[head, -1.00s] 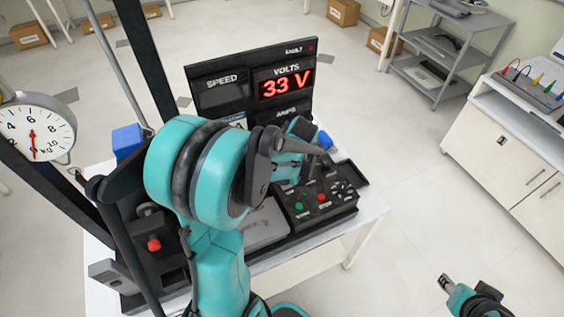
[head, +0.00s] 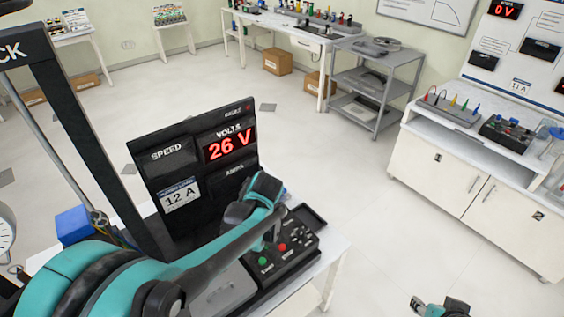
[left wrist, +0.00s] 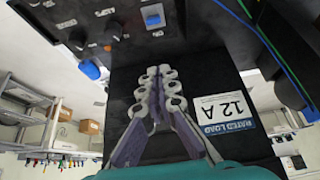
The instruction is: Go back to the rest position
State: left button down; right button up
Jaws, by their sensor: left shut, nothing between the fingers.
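My left arm (head: 215,250) comes in from the lower left and reaches across in front of the black meter panel (head: 150,157). Its wrist is over the control box (head: 290,250), and its fingers are hard to make out there. In the left wrist view my left gripper (left wrist: 159,88) is shut with nothing between its fingers. Behind it are the dark panel face and the rated load label (left wrist: 223,110), seen upside down. My right gripper (head: 417,304) is at the bottom edge of the head view, clear of the rig, and too small to tell if open.
The red display (head: 229,144) reads 26 V. A black upright post (head: 85,140) and a blue block (head: 73,222) stand left of the panel. A grey shelf (head: 368,85) and a white cabinet (head: 450,175) stand to the right, with clear floor between.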

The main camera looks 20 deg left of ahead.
pick_arm(q)
jog(key=s+d+m+t+h+b, duration=0.2)
jog(key=s+d+m+b, duration=0.1)
jog(key=d+m, duration=0.3)
jog(key=s+d+f+m+t+h+b, duration=0.1)
jog(key=s+d+m+t+h+b, duration=0.1)
jog(key=s+d+m, duration=0.4)
jog(key=shift+s+d+h+b, duration=0.3)
jog(key=shift+d+h+b, duration=0.4)
jog(key=shift+d, duration=1.1)
